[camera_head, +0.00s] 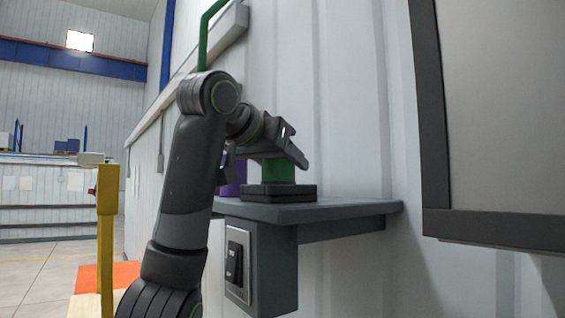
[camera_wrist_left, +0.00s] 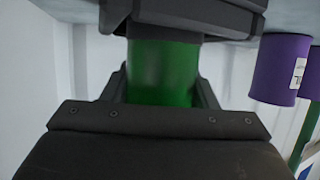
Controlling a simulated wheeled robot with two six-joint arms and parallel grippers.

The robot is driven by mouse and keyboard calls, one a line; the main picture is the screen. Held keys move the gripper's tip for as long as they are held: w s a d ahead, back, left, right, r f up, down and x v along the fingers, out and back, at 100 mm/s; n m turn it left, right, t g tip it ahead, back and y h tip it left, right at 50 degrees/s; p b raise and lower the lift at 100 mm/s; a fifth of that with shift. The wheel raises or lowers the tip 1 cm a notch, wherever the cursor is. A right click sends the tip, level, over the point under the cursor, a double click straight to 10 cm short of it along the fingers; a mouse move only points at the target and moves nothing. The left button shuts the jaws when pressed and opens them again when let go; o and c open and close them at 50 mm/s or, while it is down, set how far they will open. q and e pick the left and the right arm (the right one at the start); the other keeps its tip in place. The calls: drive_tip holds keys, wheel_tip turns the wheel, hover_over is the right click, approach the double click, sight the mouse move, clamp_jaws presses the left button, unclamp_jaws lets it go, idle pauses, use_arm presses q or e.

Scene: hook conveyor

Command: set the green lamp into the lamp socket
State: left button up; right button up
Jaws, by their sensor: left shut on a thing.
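The green lamp (camera_head: 278,171) is a green cylinder standing upright on the black lamp socket (camera_head: 278,192), a low block on the grey wall shelf. My left gripper (camera_head: 290,153) is shut on the lamp's upper part. In the left wrist view, which looks upside down, the green lamp (camera_wrist_left: 163,72) shows between my fingers, its end meeting the dark socket (camera_wrist_left: 180,15). No gap shows between lamp and socket, but how deep the lamp sits is hidden. My right gripper is not in view.
A purple cylinder (camera_head: 234,180) stands on the shelf (camera_head: 345,207) behind my left arm; purple cylinders (camera_wrist_left: 279,70) also show in the left wrist view. A switch box (camera_head: 236,265) hangs under the shelf. A dark-framed panel (camera_head: 432,120) is at right, and a yellow post (camera_head: 107,240) at left.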

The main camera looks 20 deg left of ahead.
use_arm(q)
drive_tip(key=shift+f, duration=0.2)
drive_tip(key=o, duration=1.1)
drive_tip(key=b+v, duration=0.3)
drive_tip(key=v, duration=0.3)
drive_tip(key=shift+f+b, duration=0.15)
drive_tip(key=shift+b, duration=0.25)
drive_tip(key=b+v, duration=0.3)
drive_tip(key=b, duration=0.3)
drive_tip(key=b+v, duration=0.1)
drive_tip(key=v, duration=0.2)
drive_tip(key=b+v, duration=0.1)
drive_tip(key=v, duration=0.1)
drive_tip(key=b+v, duration=0.1)
drive_tip(key=v, duration=0.2)
drive_tip(key=shift+s+a+r+b, duration=0.1)
drive_tip(key=shift+s+r+b, duration=0.05)
drive_tip(key=shift+r+b, duration=0.2)
